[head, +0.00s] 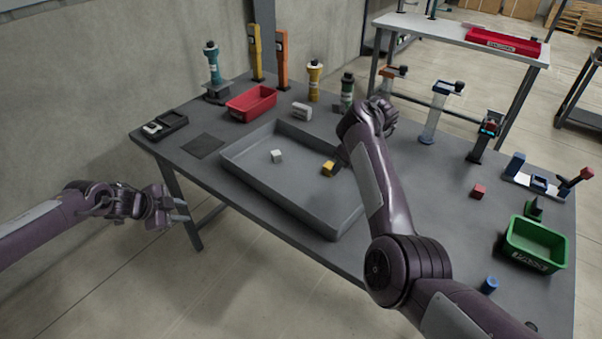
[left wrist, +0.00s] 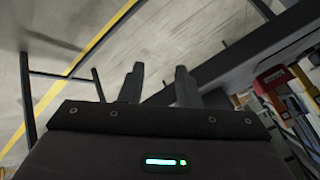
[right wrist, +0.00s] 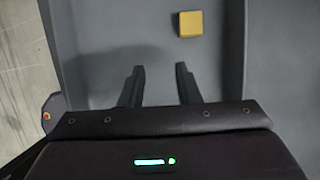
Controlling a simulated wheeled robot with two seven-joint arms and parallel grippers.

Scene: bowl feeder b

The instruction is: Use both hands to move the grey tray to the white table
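The grey tray (head: 233,169) lies flat on the dark grey table, with a white cube (head: 277,156) and a yellow block (head: 328,168) inside. In the right wrist view the tray floor fills much of the picture around the yellow block (right wrist: 190,24). The white table (head: 458,33) stands at the back right. My left gripper (head: 180,207) is open and empty, off the table's left side and apart from the tray. My right gripper (right wrist: 159,70) is open with nothing between its fingers, over the tray's right part. My right arm hides part of the tray's right end in the head view.
A red bin (head: 251,103), scanners and bottle-like tools line the table's back edge. A green bin (head: 535,245), a red cube (head: 478,191) and a blue cylinder (head: 489,285) are on the right. A red tray (head: 503,42) occupies the white table's right part; its left part looks clearer.

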